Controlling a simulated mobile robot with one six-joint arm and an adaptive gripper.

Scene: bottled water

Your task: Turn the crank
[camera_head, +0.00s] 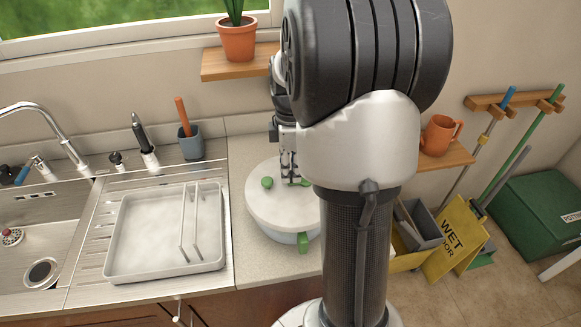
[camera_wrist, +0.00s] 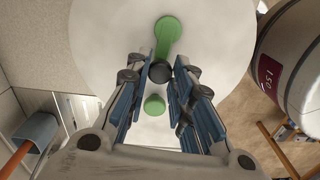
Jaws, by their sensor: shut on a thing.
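A round, white-lidded bowl (camera_head: 270,215) stands on the counter, and its lid (camera_wrist: 105,45) fills much of the wrist view. A green crank arm (camera_wrist: 168,35) lies on the lid and ends in a dark round knob (camera_wrist: 160,72). In the head view only a bit of green crank (camera_head: 300,183) shows beside my fingers. A separate green button (camera_head: 267,183) sits on the lid; it also shows in the wrist view (camera_wrist: 154,104). My gripper (camera_wrist: 161,75) is over the lid, its fingers on either side of the dark knob and shut on it. My arm hides the bowl's right part.
A white dish rack (camera_head: 150,262) stands left of the bowl, beside the sink (camera_head: 35,235). A blue-grey cup (camera_head: 190,145) is behind the rack. A shelf with a potted plant (camera_head: 237,40) is above. The counter between rack and bowl is clear.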

